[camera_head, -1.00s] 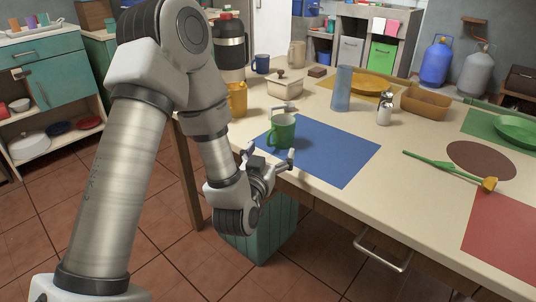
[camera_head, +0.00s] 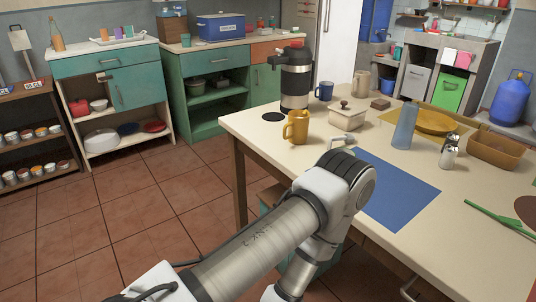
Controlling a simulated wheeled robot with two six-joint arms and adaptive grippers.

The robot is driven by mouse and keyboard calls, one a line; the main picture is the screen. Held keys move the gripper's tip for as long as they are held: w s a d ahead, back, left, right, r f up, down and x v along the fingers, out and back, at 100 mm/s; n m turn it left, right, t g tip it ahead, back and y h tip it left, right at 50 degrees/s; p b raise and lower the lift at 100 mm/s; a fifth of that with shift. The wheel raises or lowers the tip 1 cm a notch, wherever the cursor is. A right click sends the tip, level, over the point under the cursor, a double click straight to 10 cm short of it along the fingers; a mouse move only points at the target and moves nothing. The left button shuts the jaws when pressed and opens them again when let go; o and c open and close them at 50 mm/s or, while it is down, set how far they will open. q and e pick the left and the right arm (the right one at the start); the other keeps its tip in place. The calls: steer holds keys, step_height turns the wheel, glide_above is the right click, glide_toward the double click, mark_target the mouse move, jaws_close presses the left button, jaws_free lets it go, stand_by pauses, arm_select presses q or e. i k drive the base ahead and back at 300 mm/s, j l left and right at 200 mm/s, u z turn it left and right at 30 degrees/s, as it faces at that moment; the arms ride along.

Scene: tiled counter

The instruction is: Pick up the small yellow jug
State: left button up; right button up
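The small yellow jug (camera_head: 296,127) stands upright on the near left part of the cream table, left of a white lidded box. Its handle points left. Nothing touches it. My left arm comes in from the lower left, and its raised joint is in front of the table's left edge, below and right of the jug. The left gripper is not visible; the arm bends down toward the lower edge of the view. My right gripper is out of view.
A blue mat (camera_head: 403,197) lies to the right, with a blue tumbler (camera_head: 404,127) behind. Open floor lies left of the table (camera_head: 262,144).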

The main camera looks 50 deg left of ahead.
mark_target(297, 125)
steer(key=k+l+u, duration=0.1)
steer(key=u, duration=1.25)
